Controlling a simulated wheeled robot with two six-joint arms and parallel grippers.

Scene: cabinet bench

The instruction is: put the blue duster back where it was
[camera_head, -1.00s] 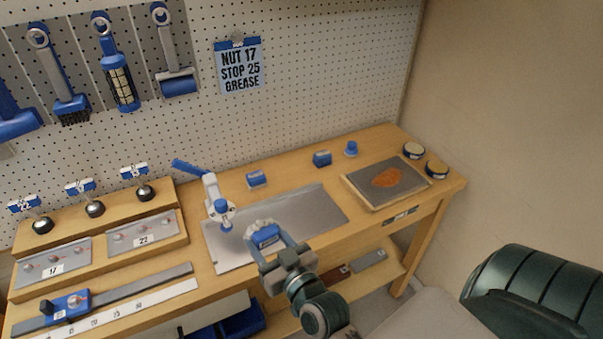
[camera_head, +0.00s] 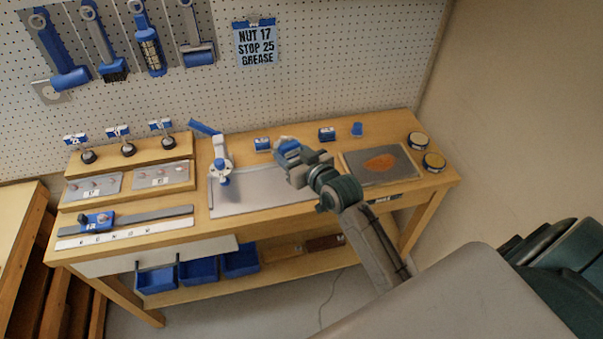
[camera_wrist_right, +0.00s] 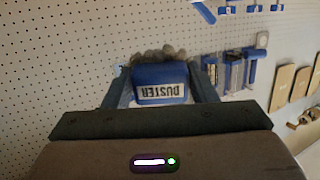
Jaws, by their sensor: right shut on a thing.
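The blue duster (camera_head: 287,152) is held between the fingers of my right gripper (camera_head: 291,157), above the rear part of the grey metal plate (camera_head: 250,192). In the right wrist view the duster (camera_wrist_right: 160,84) shows its blue body, a white label reading DUSTER upside down and a greyish fluffy far edge. The right gripper's two fingers (camera_wrist_right: 162,88) press on either side of it. The pegboard (camera_wrist_right: 60,60) is behind. My left gripper is in neither current view.
A blue-handled clamp (camera_head: 219,150) stands left of the gripper. Blue tools hang on the pegboard (camera_head: 330,60).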

